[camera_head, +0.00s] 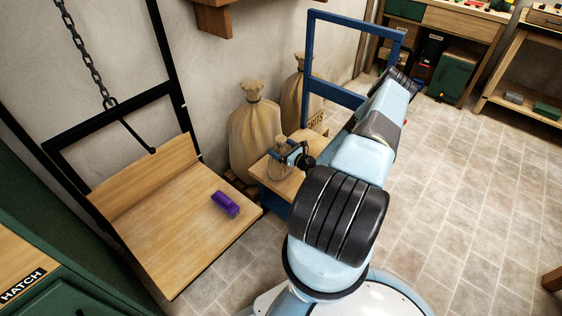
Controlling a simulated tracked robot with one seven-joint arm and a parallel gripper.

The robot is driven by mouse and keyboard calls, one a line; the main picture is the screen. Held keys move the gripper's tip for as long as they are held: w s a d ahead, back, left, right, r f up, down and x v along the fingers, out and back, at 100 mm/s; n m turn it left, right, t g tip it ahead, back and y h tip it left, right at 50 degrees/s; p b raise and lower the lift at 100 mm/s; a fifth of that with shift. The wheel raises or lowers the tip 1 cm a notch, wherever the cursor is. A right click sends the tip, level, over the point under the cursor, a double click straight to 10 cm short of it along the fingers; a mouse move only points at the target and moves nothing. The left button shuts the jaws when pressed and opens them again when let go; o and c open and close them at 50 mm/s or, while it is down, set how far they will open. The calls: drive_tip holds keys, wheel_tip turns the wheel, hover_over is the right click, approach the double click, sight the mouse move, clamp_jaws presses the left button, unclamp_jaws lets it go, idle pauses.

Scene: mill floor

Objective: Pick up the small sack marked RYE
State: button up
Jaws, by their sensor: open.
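A small tan sack (278,173) stands on the wooden deck of a blue trolley (268,187). No marking on it can be read from here, so I cannot tell whether it says RYE. My gripper (283,154) is open at the upper part of this small sack. The gripper hides part of the sack's top, and I cannot tell whether the fingers touch it. My arm covers the right part of the trolley deck.
Large sacks stand behind the trolley: a plain-faced one (254,140) and one lettered GRITS (296,90). The trolley's blue handle frame (308,65) rises beside my arm. A wooden platform (185,235) at left holds a purple object (225,204). Floor at right is clear.

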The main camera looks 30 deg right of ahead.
drive_tip(key=c, duration=1.7)
